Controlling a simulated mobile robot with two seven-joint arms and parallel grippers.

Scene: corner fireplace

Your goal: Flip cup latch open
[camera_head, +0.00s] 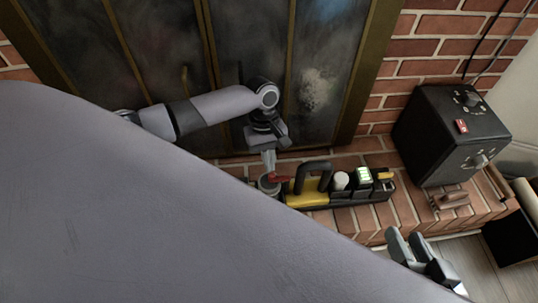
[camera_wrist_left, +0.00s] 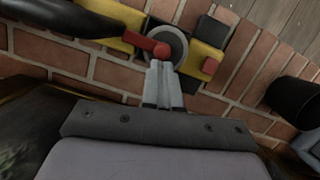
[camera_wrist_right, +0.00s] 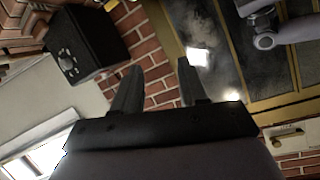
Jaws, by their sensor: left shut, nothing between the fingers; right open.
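The grey round cup (camera_head: 266,187) stands at the left end of a yellow and black caddy on the brick hearth. Its red latch (camera_head: 280,178) reaches sideways toward the caddy's black handle. My left gripper (camera_head: 269,172) is shut and empty, pointing down at the cup. Its tips (camera_wrist_left: 160,66) are right beside the latch's round end; I cannot tell whether they touch. My right gripper (camera_head: 405,245) is open and empty, away from the cup.
The yellow and black caddy (camera_head: 305,200) has an upright black handle (camera_head: 313,170) near the cup and holds a white item (camera_head: 341,180). A black box (camera_head: 452,133) with knobs stands at the right. The dark fireplace doors (camera_head: 240,80) are close behind my left arm.

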